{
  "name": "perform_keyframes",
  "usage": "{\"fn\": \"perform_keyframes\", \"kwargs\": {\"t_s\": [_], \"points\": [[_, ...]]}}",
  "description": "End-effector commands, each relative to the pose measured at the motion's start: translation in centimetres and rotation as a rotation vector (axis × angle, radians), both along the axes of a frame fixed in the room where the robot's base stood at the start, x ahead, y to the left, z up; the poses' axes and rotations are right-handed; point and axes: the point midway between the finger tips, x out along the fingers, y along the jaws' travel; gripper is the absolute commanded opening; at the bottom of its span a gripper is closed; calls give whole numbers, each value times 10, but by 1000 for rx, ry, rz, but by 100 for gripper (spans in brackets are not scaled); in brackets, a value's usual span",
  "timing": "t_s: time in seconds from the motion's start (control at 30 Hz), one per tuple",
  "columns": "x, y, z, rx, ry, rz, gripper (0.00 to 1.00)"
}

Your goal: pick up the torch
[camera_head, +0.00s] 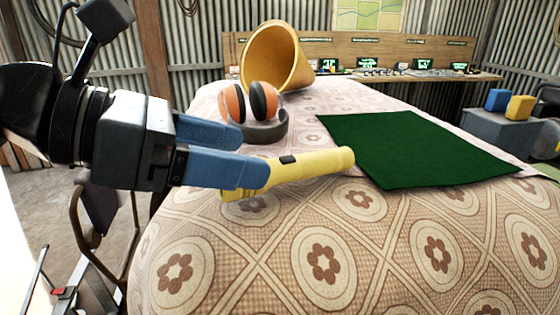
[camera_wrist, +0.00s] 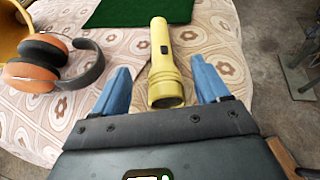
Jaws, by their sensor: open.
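The yellow torch (camera_head: 310,168) lies on the patterned cloth of the table (camera_head: 335,265), with a dark switch on its upper side. In the wrist view the torch (camera_wrist: 163,62) points away from me, its wider end nearest my gripper. My gripper (camera_head: 252,155) has blue fingers and is open. In the wrist view my gripper (camera_wrist: 163,82) has one finger on each side of the torch, with visible gaps. In the head view the near finger hides part of the torch's left end. I cannot tell the exact height of the fingers over the cloth.
Orange headphones (camera_head: 264,108) lie just behind the torch, left of it in the wrist view. A tipped yellow cone-shaped object (camera_head: 276,58) is farther back. A dark green mat (camera_head: 415,148) lies beyond the torch's right end. The cloth in front is clear.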

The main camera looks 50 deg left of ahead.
Motion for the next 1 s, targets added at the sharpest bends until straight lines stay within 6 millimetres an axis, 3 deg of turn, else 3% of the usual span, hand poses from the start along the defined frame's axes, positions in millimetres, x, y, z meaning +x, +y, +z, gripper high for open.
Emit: {"fn": "perform_keyframes", "kwargs": {"t_s": [0.33, 0.6, 1.0], "points": [[37, -12, -19, -3, 0, -1, 75], [40, -13, -23, 0, -1, 0, 74], [40, -13, -22, 0, -1, 0, 35]]}}
